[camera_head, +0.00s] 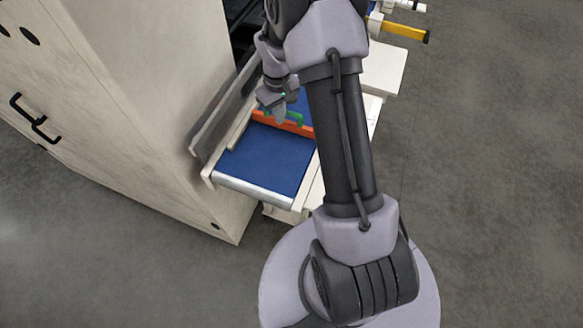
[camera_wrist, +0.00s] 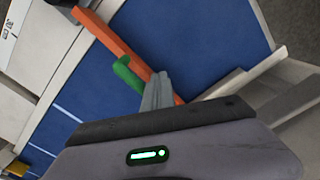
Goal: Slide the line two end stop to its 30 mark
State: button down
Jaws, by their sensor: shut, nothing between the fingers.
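The end stop is an orange bar (camera_head: 259,117) lying across a blue belt (camera_head: 262,160), with a green handle (camera_head: 298,117) on it. In the wrist view the orange bar (camera_wrist: 115,38) runs diagonally over the belt (camera_wrist: 200,45), and the green handle (camera_wrist: 127,75) stands out from it. My gripper (camera_wrist: 158,92) is shut, with its fingertips at the bar just right of the green handle. I cannot tell whether they touch it. In the head view my gripper (camera_head: 279,115) is over the bar.
A tall pale cabinet (camera_head: 140,110) with black handles stands left of the belt. A pale side rail (camera_head: 225,115) borders the belt. A silver roller (camera_head: 253,190) ends it at the front. A yellow-ended bar (camera_head: 405,31) sticks out at the back right. Grey floor is open around.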

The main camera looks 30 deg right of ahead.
jog(key=shift+w+d+p, duration=0.4)
jog(key=shift+w+d, duration=1)
jog(key=shift+d, duration=0.5)
jog(key=shift+w+d+p, duration=0.4)
jog(key=shift+w+d, duration=1)
jog(key=shift+d, duration=0.55)
jog(key=shift+w+d+p, duration=0.4)
jog(key=shift+w+d, duration=1)
jog(key=shift+d, duration=0.5)
dwell(1.4)
jog(key=shift+s+a, duration=0.6)
jog(key=shift+a, duration=0.25)
